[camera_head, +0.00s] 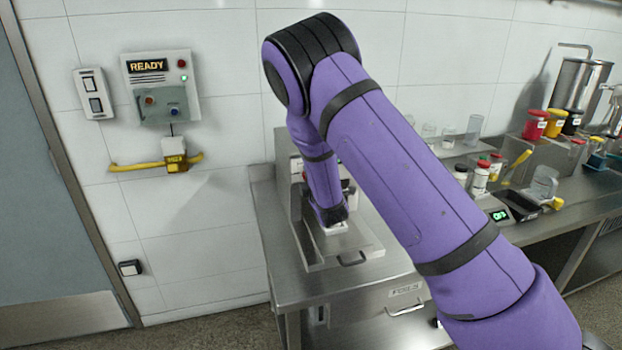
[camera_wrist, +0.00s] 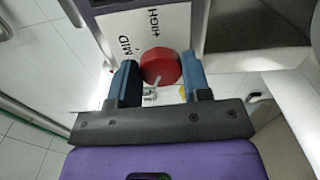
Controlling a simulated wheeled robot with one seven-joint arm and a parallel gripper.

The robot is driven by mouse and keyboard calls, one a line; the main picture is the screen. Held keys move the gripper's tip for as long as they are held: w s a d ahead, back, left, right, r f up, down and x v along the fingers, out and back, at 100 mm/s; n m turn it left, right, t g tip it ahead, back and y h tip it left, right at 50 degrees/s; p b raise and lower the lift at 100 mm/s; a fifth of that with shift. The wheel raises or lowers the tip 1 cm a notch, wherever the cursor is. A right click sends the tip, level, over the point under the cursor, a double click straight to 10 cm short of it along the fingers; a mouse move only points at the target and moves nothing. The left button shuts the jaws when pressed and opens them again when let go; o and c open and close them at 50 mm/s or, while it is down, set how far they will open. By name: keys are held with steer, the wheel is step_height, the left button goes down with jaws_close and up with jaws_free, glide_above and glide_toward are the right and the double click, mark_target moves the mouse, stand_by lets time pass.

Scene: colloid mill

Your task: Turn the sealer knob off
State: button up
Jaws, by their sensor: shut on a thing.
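The red sealer knob (camera_wrist: 160,67) is on a white dial plate (camera_wrist: 158,27), seen close up in the wrist view. The words MID and HIGH are printed on the plate beside the knob. My gripper (camera_wrist: 157,64) has one blue finger on each side of the knob and is shut on it.
A wall panel (camera_head: 160,87) reading READY hangs at the left, above a yellow-handled tool (camera_head: 174,160). A steel counter (camera_head: 572,223) at the right carries jars, glasses and a small scale (camera_head: 508,207). The floor left of the table is clear.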

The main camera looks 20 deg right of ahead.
steer(key=n, duration=0.5)
steer(key=shift+n, duration=0.3)
stand_by(0.4)
steer(key=o, duration=0.9)
steer(key=shift+o, duration=0.2)
steer(key=s, duration=1.1)
steer(key=shift+w, duration=0.1)
